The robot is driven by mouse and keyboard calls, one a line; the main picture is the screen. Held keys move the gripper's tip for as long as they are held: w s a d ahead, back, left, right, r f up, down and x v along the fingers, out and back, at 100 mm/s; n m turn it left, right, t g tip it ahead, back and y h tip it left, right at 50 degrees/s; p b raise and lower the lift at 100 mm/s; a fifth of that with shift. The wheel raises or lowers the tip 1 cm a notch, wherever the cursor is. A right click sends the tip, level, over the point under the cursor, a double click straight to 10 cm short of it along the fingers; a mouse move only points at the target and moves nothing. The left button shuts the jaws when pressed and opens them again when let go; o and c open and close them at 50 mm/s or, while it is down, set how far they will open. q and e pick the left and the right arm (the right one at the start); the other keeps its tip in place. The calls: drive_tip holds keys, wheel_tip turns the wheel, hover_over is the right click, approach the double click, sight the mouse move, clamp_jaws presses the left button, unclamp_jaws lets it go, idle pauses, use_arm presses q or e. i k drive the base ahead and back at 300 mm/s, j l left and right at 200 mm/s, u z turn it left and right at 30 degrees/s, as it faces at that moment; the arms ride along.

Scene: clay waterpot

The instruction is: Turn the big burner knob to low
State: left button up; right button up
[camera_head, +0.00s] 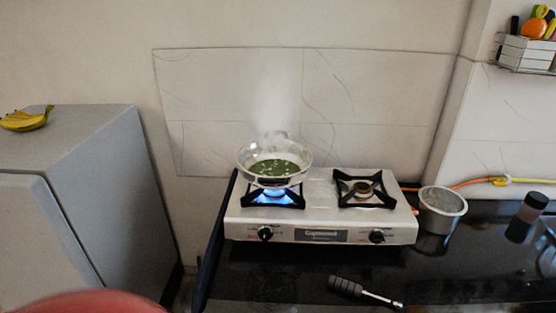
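A two-burner gas stove (322,222) stands on the dark counter. Its left burner (273,197) burns with a blue flame under a steaming metal pan (274,162) of green food. The right burner (364,189) shows no flame and is bare. The left knob (265,233) and the right knob (377,236) are black, on the front panel. Which burner is the bigger one is hard to tell, and the knob markings are too small to read. Neither of my grippers is in view.
A metal pot (442,209) stands right of the stove, near an orange hose (478,181). A black-handled tool (364,292) lies in front on the counter (290,278). A dark jar (527,216) is far right. Bananas (26,119) top a grey cabinet (75,150).

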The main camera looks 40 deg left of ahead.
sight(265, 234)
drive_tip(key=u, duration=1.25)
drive_tip(key=i+j+u, duration=0.15)
drive_tip(key=u, duration=0.25)
drive_tip(key=i+l, duration=0.05)
drive_tip(key=i, duration=0.05)
